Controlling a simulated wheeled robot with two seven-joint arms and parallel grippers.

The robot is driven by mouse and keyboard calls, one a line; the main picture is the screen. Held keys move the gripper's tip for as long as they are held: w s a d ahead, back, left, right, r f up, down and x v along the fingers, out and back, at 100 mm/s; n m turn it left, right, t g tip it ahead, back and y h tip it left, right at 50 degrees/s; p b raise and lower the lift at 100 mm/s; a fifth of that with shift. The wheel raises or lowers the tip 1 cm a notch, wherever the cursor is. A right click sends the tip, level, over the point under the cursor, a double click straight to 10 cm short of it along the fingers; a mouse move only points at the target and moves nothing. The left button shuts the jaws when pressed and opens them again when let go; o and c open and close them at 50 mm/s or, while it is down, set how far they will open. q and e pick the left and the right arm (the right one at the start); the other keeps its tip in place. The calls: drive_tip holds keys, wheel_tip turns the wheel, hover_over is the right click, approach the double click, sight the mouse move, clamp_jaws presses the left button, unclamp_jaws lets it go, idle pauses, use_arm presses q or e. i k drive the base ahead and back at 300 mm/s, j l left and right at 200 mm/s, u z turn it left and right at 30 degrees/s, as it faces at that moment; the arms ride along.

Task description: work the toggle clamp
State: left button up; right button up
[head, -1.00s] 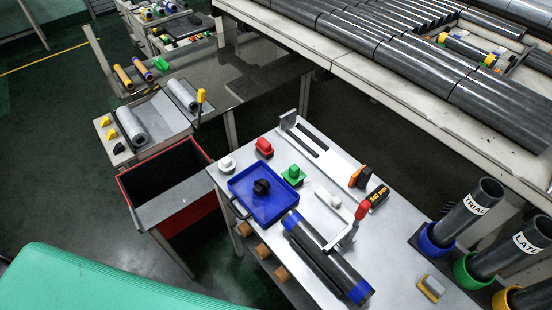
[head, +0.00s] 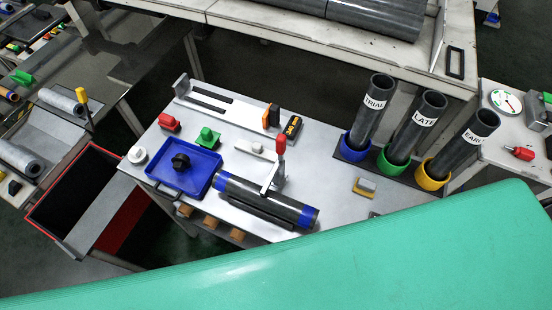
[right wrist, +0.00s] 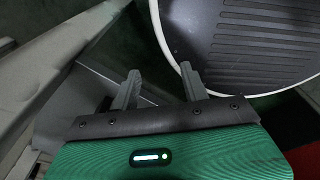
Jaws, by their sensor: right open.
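The toggle clamp (head: 271,178) stands on the grey worktable with its red-tipped handle (head: 281,145) pointing up. A dark grey tube (head: 255,199) with blue bands near its ends lies at the table's front edge, beside the clamp's base. The clamp's arm reaches down to the tube; I cannot tell whether it presses on it. My right gripper (right wrist: 160,90) shows only in the right wrist view, its two grey fingers apart with nothing between them. It is away from the clamp, which does not show in that view. My left gripper is not in view.
A blue tray (head: 205,178) with a black knob lies left of the tube. Three upright tubes in blue, green and yellow cups (head: 433,178) stand at the right. A red-rimmed bin (head: 52,190) stands at the left. A large round grey dish-like surface (right wrist: 250,45) is close beyond the right gripper.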

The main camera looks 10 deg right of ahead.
sight(281, 140)
drive_tip(key=k+j, duration=0.1)
drive_tip(key=j, duration=0.2)
drive_tip(key=k+j+z, duration=0.1)
drive_tip(key=j, duration=0.25)
drive_tip(key=k+j, duration=0.15)
drive_tip(key=j, duration=0.15)
drive_tip(key=k+j+z, duration=0.1)
drive_tip(key=j, duration=0.2)
